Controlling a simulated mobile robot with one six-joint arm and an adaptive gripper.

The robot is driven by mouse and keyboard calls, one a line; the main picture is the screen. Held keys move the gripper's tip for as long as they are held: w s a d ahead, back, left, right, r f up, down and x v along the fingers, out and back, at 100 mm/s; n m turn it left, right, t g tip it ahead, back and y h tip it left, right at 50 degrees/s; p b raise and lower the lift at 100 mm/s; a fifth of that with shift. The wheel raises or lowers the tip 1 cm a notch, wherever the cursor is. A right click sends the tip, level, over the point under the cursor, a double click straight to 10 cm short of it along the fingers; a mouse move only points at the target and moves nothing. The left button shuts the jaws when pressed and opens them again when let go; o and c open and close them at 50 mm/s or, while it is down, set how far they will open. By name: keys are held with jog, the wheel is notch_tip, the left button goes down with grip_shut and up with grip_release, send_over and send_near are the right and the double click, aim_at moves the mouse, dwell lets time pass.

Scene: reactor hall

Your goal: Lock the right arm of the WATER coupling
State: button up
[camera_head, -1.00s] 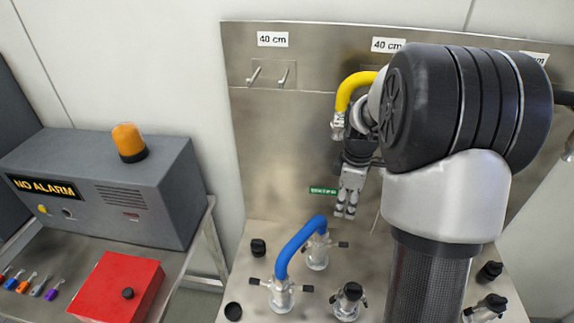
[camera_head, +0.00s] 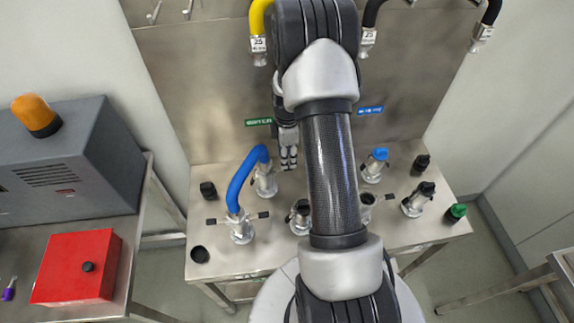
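The green label (camera_head: 258,122), which seems to read WATER, is on the back panel. Below it stands the rear metal coupling (camera_head: 264,184), joined by a blue hose (camera_head: 240,180) to a front coupling (camera_head: 240,231). The front coupling's left arm (camera_head: 212,222) and right arm (camera_head: 263,215) stick out sideways. My gripper (camera_head: 289,164) points down just right of the rear coupling's top. That coupling's right arm is not clear beside my fingers. The two fingers look close together; I cannot tell whether they are shut or touch anything.
A black-capped coupling (camera_head: 300,214) stands close to the right of the front coupling. A blue-capped coupling (camera_head: 375,164) is beyond my arm. Yellow hose (camera_head: 260,20) hangs on the panel. A red box (camera_head: 76,266) and grey alarm box (camera_head: 70,160) are on the left table.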

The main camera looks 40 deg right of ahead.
jog(key=shift+f+b, duration=0.3)
jog(key=shift+f, duration=2.05)
grip_shut()
